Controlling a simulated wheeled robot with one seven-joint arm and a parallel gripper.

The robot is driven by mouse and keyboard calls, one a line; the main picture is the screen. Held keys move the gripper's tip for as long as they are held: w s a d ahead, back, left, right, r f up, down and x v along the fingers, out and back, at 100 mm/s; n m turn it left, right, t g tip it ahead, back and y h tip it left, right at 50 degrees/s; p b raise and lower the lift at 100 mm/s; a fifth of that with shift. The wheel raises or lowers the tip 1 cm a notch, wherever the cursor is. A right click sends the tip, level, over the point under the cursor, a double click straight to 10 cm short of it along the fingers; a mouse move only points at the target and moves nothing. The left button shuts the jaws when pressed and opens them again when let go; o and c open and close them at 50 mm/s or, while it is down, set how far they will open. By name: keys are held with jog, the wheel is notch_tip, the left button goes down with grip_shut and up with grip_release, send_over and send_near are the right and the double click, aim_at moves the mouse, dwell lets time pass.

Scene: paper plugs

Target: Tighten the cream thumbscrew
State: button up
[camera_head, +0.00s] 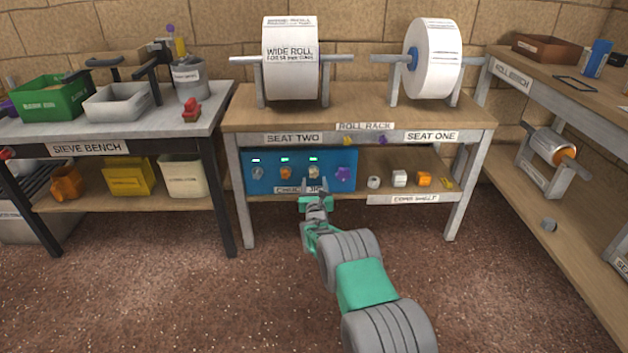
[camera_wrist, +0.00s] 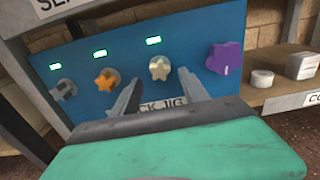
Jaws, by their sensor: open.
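The cream thumbscrew (camera_wrist: 159,68) is on the blue panel, third from the left, below a lit green lamp (camera_wrist: 153,40). It also shows in the head view (camera_head: 314,171). My gripper (camera_wrist: 158,84) is open, its two fingers pointing at the panel just below and to either side of the cream thumbscrew. Nothing is between the fingers. In the head view my gripper (camera_head: 315,184) is in front of the panel's lower edge and covers part of its label. I cannot tell whether the fingertips touch the panel.
A grey thumbscrew (camera_wrist: 63,90) and an orange one (camera_wrist: 106,79) are to the left, a purple one (camera_wrist: 225,58) to the right. A shelf (camera_head: 405,198) with small parts lies right of the panel. The rack's wooden top (camera_head: 360,116) is above.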

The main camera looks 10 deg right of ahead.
aim_at(314, 175)
dwell(0.3)
jog(key=shift+w+d, duration=0.15)
jog(key=shift+w, duration=0.85)
jog(key=shift+w+d, duration=0.1)
jog(key=shift+w, duration=0.9)
jog(key=shift+c, duration=0.4)
grip_shut()
jog(key=shift+c, duration=2.2)
grip_release()
grip_shut()
